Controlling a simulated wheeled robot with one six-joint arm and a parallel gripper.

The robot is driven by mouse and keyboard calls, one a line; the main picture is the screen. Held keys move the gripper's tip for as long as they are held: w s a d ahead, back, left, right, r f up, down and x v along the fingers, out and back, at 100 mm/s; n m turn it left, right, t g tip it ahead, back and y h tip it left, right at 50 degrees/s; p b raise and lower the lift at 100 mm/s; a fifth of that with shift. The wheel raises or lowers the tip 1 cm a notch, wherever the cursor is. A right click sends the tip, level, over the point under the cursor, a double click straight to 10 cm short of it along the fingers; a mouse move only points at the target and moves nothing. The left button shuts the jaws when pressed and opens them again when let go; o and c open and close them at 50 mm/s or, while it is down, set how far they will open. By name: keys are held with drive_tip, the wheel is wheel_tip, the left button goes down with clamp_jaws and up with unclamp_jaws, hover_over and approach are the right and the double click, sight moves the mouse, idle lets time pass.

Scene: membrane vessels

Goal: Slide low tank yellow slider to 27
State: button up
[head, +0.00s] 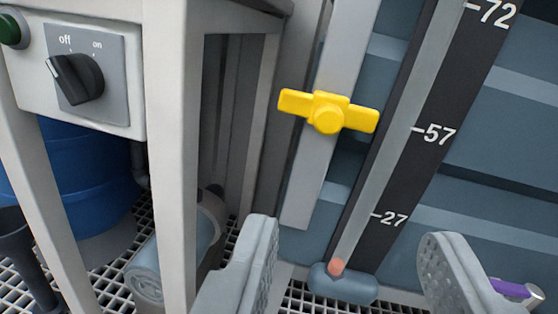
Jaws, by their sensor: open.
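The yellow slider (328,112) sits on a pale vertical rail (318,185) on the blue-grey tank wall. It is a round hub with two flat wings and lies a little above the level of the 57 mark. A black scale strip (412,165) to its right carries the marks 72, 57 and 27 (393,220). A clear tube beside the scale has a reddish ball (337,267) at its bottom, below 27. My gripper (350,262) is open with nothing between its fingers, lower in the picture than the slider and apart from it.
A grey control box with an off/on knob (75,78) and a green button (10,30) stands at the left on a pale frame post (172,150). A blue drum (80,190) and a grey motor or pump (165,270) are behind it. Grating covers the floor. A purple part (512,288) shows at lower right.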

sight(328, 124)
drive_tip(key=w, duration=1.7)
drive_tip(key=shift+w+d+f, duration=0.1)
drive_tip(key=shift+w+f, duration=0.1)
drive_tip(key=shift+f, duration=0.05)
drive_tip(key=shift+c, duration=0.3)
clamp_jaws()
wheel_tip(328, 124, down, 13)
drive_tip(key=shift+r, duration=0.2)
